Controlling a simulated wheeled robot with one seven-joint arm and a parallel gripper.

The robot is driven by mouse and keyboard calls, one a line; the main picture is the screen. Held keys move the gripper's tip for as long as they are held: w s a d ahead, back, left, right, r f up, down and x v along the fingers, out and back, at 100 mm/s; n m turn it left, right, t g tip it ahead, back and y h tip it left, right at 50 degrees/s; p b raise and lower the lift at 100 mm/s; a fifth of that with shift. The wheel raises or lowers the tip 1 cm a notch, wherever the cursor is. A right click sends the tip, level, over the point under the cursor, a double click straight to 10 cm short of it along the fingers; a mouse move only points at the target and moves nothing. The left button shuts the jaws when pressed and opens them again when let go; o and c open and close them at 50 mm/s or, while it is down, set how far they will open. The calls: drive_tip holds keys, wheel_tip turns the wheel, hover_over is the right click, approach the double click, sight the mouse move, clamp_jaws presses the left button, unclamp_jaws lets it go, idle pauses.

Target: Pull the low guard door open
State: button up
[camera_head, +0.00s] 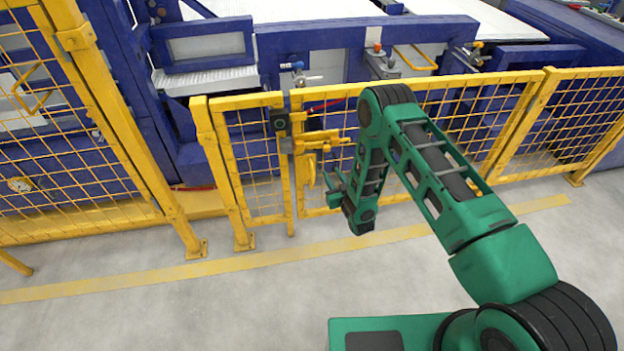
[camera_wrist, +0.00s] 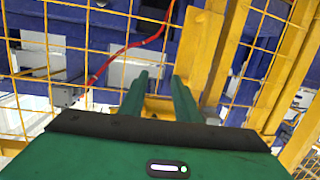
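The low guard door (camera_head: 430,105) is a yellow-framed mesh panel in the low fence, and it looks shut. A yellow latch (camera_head: 318,140) sits at its left edge, and an upright yellow handle (camera_head: 311,170) hangs below that. My gripper (camera_head: 332,187) is just right of the handle, pointing left towards it. In the wrist view, the two green fingers of my gripper (camera_wrist: 160,88) are apart, with a yellow part (camera_wrist: 158,106), probably the handle, showing between them. I cannot tell whether the fingers touch it.
A narrow mesh panel (camera_head: 254,165) stands left of the door, and a taller yellow fence (camera_head: 70,130) is farther left. Blue machinery (camera_head: 310,45) is behind the fence. A red cable (camera_wrist: 125,48) shows behind the mesh. The grey floor (camera_head: 200,310) in front is clear.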

drive_tip(key=s+a+f+t+y, duration=0.1)
drive_tip(key=s+a+f+y, duration=0.1)
drive_tip(key=s+a+f, duration=0.3)
hover_over(312, 188)
drive_tip(key=shift+w+n, duration=0.3)
drive_tip(key=shift+w, duration=0.05)
drive_tip(key=shift+c, duration=0.5)
